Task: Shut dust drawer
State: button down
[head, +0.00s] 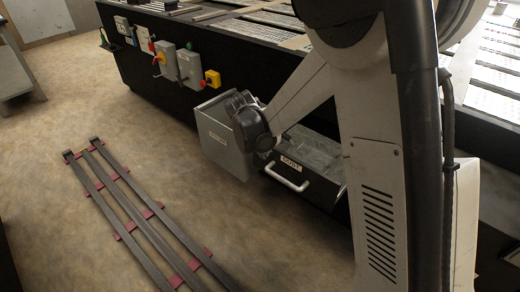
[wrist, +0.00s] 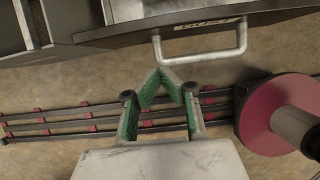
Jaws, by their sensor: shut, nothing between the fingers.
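The dust drawer is a dark box standing out from the black cabinet, with a white label reading DUST. In the head view its front (head: 305,184) faces the floor area, with a pale U-shaped handle (head: 286,179) on it. In the wrist view the labelled drawer edge (wrist: 215,24) is at the top, and the handle (wrist: 203,58) hangs below it. My gripper (wrist: 170,84), with green-padded fingers, is shut and empty just below the handle's left end in the picture. I cannot tell whether it touches. In the head view my wrist hides the fingers.
A grey drawer or bin (head: 220,148) stands out left of the dust drawer. Switch boxes (head: 190,66) are on the cabinet (head: 135,68). Rails with red ties (head: 135,215) lie on the floor. A red disc (wrist: 262,125) is at the wrist view's right. Floor elsewhere is mostly clear.

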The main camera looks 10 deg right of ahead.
aim_at(275, 156)
jog(key=shift+w+d+f+b, duration=0.25)
jog(key=shift+w+d+f, duration=0.2)
jog(key=shift+d, duration=0.2)
jog(key=shift+w+d+f+b, duration=0.25)
jog(key=shift+w+d+f, duration=0.1)
jog(key=shift+w+d, duration=0.6)
jog(key=shift+d, duration=0.15)
jog(key=shift+r, duration=0.1)
jog(key=shift+w, duration=0.1)
